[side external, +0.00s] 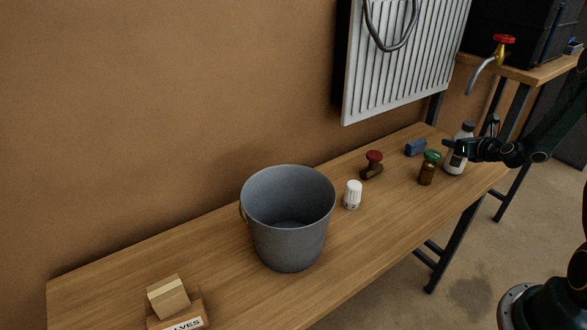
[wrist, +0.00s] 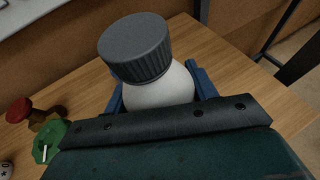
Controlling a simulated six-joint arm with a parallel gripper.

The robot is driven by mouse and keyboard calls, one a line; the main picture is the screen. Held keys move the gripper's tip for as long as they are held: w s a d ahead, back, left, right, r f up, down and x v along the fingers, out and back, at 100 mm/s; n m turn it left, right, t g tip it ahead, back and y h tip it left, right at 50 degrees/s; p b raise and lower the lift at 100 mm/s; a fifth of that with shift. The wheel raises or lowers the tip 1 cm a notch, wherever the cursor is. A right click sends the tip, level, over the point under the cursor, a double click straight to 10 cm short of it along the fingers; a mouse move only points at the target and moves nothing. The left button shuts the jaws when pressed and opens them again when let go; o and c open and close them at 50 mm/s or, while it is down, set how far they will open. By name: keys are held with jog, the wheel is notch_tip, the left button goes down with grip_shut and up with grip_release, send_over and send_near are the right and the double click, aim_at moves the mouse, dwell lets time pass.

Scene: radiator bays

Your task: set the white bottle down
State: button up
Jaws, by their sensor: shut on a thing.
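The white bottle (side external: 455,162) has a dark grey ribbed cap and stands upright at the right end of the wooden bench (side external: 395,230). My gripper (side external: 452,146) reaches in from the right and is shut on the bottle. In the wrist view the bottle (wrist: 160,92) sits between the blue fingers of my gripper (wrist: 162,90), its cap (wrist: 134,46) leaning to the left in the picture. In the side view its base looks at or very near the bench top; I cannot tell whether it touches. Its lower part is hidden in the wrist view.
A radiator (side external: 400,60) hangs behind.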

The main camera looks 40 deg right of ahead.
aim_at(472, 125)
jog(key=shift+f, duration=0.25)
jog(key=o, duration=1.4)
jog(key=shift+o, duration=0.2)
jog(key=shift+f, duration=0.15)
jog(key=shift+s+a, duration=0.1)
jog(key=shift+s, duration=0.05)
jog(key=shift+v, duration=0.95)
jog(key=r, duration=0.2)
jog(key=s+r, duration=0.1)
jog(key=r, duration=0.1)
jog(key=s+a+r, duration=0.1)
jog(key=r, duration=0.1)
jog(key=shift+s+r, duration=0.15)
jog(key=shift+r, duration=1.05)
